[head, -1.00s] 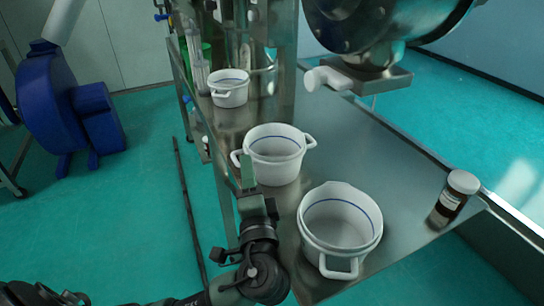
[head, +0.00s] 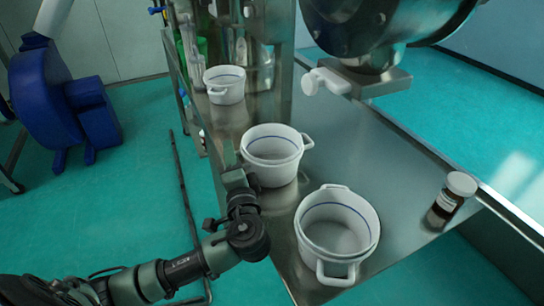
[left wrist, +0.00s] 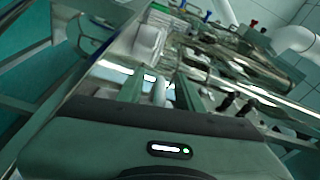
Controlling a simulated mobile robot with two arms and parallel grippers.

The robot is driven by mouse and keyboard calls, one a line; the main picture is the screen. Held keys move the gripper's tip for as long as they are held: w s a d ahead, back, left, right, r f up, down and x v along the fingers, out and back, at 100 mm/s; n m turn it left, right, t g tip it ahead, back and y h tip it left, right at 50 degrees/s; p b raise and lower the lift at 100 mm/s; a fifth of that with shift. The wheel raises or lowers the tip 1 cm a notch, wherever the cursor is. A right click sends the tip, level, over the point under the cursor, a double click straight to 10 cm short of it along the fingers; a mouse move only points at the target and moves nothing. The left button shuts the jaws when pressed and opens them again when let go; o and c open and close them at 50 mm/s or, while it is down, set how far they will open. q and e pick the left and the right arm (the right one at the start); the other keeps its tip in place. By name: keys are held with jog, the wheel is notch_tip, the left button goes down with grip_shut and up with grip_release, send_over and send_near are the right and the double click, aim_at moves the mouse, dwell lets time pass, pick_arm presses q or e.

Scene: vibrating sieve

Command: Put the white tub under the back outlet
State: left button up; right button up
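Three white two-handled tubs with a blue line inside stand on the steel table: a back one (head: 225,87), a middle one (head: 272,172) and a front one (head: 338,238). My left gripper (head: 236,180) is at the left side of the middle tub, near its left handle, which it partly hides. In the left wrist view my left gripper's fingers (left wrist: 158,92) are apart. Something pale shows between them; I cannot tell whether it is the handle. A white outlet spout (head: 325,80) sticks out under the round steel sieve body (head: 385,25). My right gripper is not in view.
A brown jar with a white lid (head: 450,200) stands near the table's right edge. Bare steel tabletop (head: 375,150) lies right of the tubs. A blue machine (head: 60,95) stands on the green floor at left. Steel posts rise beside the back tub.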

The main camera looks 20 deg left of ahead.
pick_arm(q)
grip_shut()
dwell(1.4)
